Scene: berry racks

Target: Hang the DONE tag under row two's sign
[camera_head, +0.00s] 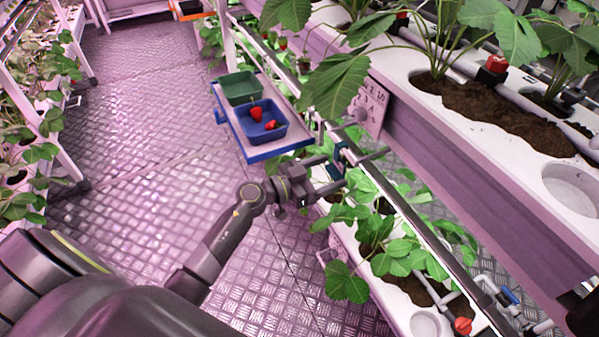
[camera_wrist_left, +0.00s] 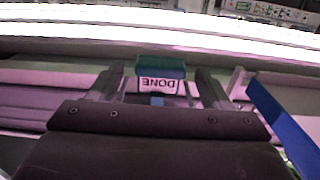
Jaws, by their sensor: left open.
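The DONE tag (camera_wrist_left: 160,80) is a small teal piece with a white label, its word upside down in the left wrist view. It lies between the two spread fingers of my left gripper (camera_wrist_left: 160,88), with gaps at both sides. In the head view the dark teal tag (camera_head: 339,158) shows at the fingers of my left gripper (camera_head: 338,170), beside the metal rail. What bears the tag is not clear. A pale sign (camera_head: 371,106) with dark markings hangs on the upper rack just above, partly covered by leaves; its row number is not readable. My right gripper is not in view.
A blue-edged shelf (camera_head: 240,137) with a green tray (camera_head: 240,77) and a blue tray (camera_head: 279,133) holding red berries stands beyond my gripper. Strawberry plants (camera_head: 385,240) fill the lower trough close by. The metal floor (camera_head: 140,150) at left is clear.

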